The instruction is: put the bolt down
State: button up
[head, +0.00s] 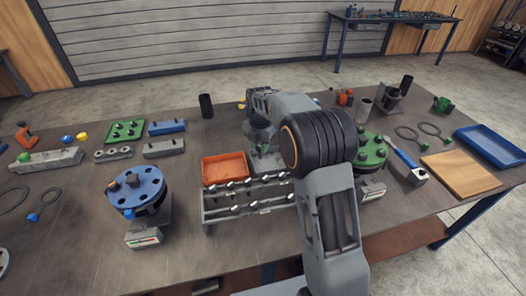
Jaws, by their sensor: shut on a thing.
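My gripper (263,148) points down over a grey tray (268,166) at the middle of the table, partly hidden by my own arm. It is shut on the bolt, but the bolt itself is too small and covered to make out. A metal rack (248,208) with several silver bolts in rows stands just in front of the tray. An orange bin (224,169) sits left of the tray, beside my gripper.
A blue flange (137,190) on a stand is at left, and a green flange (372,152) is at right, partly behind my arm. A black cylinder (206,106) stands behind the orange bin. A wooden board (460,174) and blue tray (492,145) lie far right.

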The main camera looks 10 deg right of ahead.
jog(key=w+f, duration=0.1)
jog(key=w+d+f, duration=0.1)
jog(key=f, duration=0.1)
jog(key=w+f, duration=0.1)
jog(key=shift+d+f+p, duration=0.25)
jog(key=shift+d+p, duration=0.1)
jog(key=shift+d, duration=0.05)
jog(key=shift+f, duration=1.4)
jog(key=shift+f, duration=0.15)
